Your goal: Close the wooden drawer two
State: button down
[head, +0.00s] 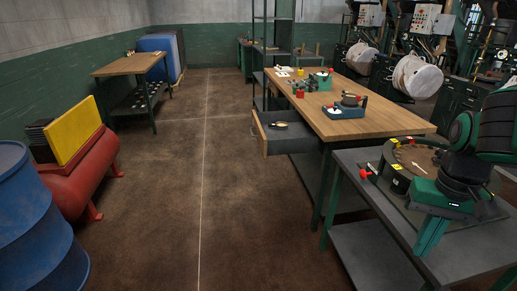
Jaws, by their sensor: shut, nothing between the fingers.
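A wooden-fronted drawer (259,132) stands pulled out from the left side of the wood-topped workbench (395,120). Its grey tray is open to view, and a small black and yellow item (280,125) lies inside it. No label on the drawer can be read, and no other drawer shows clearly. My gripper (428,247) is at the lower right, green, with its fingers pointing down and together. It appears in front of the grey table and is well apart from the drawer, to its right and nearer to me. It holds nothing.
A grey metal table (350,185) with a round fixture (405,160) stands between my gripper and the workbench. A red tank (85,180) and blue barrel (35,230) stand at left. The floor (205,180) left of the drawer is clear.

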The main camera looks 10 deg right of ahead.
aim_at(273, 141)
jog(key=z, duration=0.05)
jog(key=k, duration=0.4)
jog(key=u, duration=0.8)
jog(key=i, duration=1)
jog(key=u, duration=0.4)
jog(key=i, duration=1.3)
jog(key=z, duration=0.9)
jog(key=i, duration=0.5)
jog(key=z, duration=0.3)
